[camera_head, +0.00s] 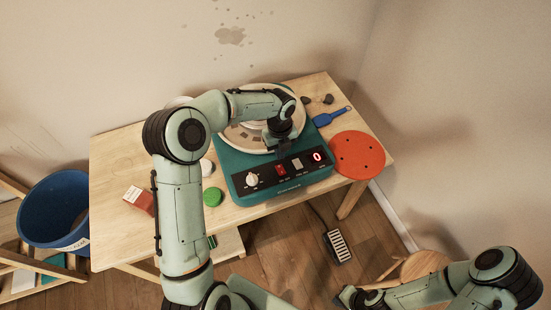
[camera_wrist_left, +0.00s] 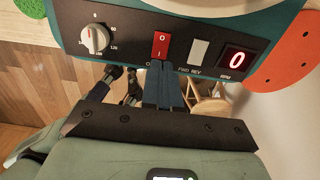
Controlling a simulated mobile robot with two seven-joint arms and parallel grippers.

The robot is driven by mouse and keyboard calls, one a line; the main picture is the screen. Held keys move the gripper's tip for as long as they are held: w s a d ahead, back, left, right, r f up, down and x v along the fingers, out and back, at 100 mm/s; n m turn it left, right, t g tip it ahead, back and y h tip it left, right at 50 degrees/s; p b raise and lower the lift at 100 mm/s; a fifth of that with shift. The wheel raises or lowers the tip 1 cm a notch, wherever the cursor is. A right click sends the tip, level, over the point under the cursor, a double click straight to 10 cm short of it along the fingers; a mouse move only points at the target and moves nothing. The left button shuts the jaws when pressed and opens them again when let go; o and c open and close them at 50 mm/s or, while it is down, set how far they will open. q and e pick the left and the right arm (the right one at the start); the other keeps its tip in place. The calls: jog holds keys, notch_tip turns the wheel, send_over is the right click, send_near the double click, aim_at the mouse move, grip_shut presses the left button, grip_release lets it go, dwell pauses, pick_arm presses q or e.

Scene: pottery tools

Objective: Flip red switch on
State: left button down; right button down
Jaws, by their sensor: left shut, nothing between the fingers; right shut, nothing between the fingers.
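The red switch (camera_head: 281,169) is on the black front panel (camera_head: 262,180) of the teal pottery wheel (camera_head: 236,163). In the left wrist view the red switch (camera_wrist_left: 161,44) stands between a white knob (camera_wrist_left: 95,39) and a pale FWD/REV switch (camera_wrist_left: 198,51). The display (camera_wrist_left: 236,62) reads 0. My left gripper (camera_wrist_left: 161,66) is shut and empty, its tips just below the red switch's lower edge; I cannot tell if they touch it. In the head view my left gripper (camera_head: 280,150) is just above the panel. My right gripper (camera_head: 345,297) is shut and low at the bottom edge, far from the wheel.
On the wooden table (camera_head: 120,165) are a red disc (camera_head: 357,155), a blue tool (camera_head: 332,116), a green round piece (camera_head: 212,196) and a red-brown box (camera_head: 139,199). A pedal (camera_head: 338,245) and a stool (camera_head: 424,264) are on the floor. A blue bucket (camera_head: 55,205) is at the left.

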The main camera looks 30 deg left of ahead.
pick_arm(q)
notch_tip(320, 180, up, 7)
jog(key=shift+d+f, duration=0.2)
jog(key=shift+d, duration=0.25)
pick_arm(e)
jog(key=shift+w+d+r, duration=0.25)
jog(key=shift+w+d, duration=0.05)
jog(key=shift+w, duration=0.05)
